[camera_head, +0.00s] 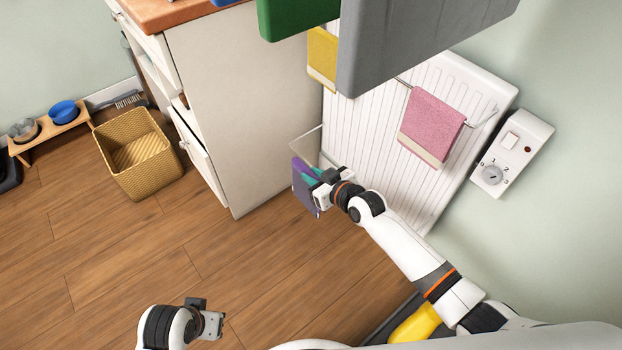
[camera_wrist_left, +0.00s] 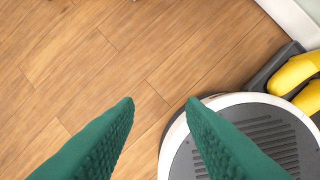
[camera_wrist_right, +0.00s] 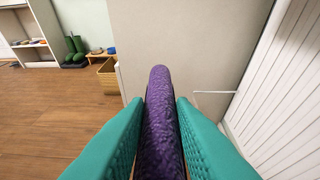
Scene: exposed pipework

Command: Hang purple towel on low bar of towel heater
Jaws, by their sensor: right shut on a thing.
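The purple towel (camera_head: 303,186) hangs from my right gripper (camera_head: 318,178), beside the lower left part of the white ribbed towel heater (camera_head: 370,125). In the right wrist view the teal fingers are shut on the purple towel (camera_wrist_right: 160,125), which stands up between them. A thin low bar (camera_head: 306,133) juts from the heater near the cabinet; it also shows in the right wrist view (camera_wrist_right: 212,92), right of the towel and apart from it. My left gripper (camera_wrist_left: 160,103) is open and empty above the floor, far from the heater.
A pink towel (camera_head: 432,127) hangs on another heater bar, and a yellow towel (camera_head: 322,58) hangs higher up. A cream cabinet (camera_head: 245,110) stands close left of the low bar. A wicker basket (camera_head: 137,155) sits on the floor. A control box (camera_head: 511,152) is on the wall.

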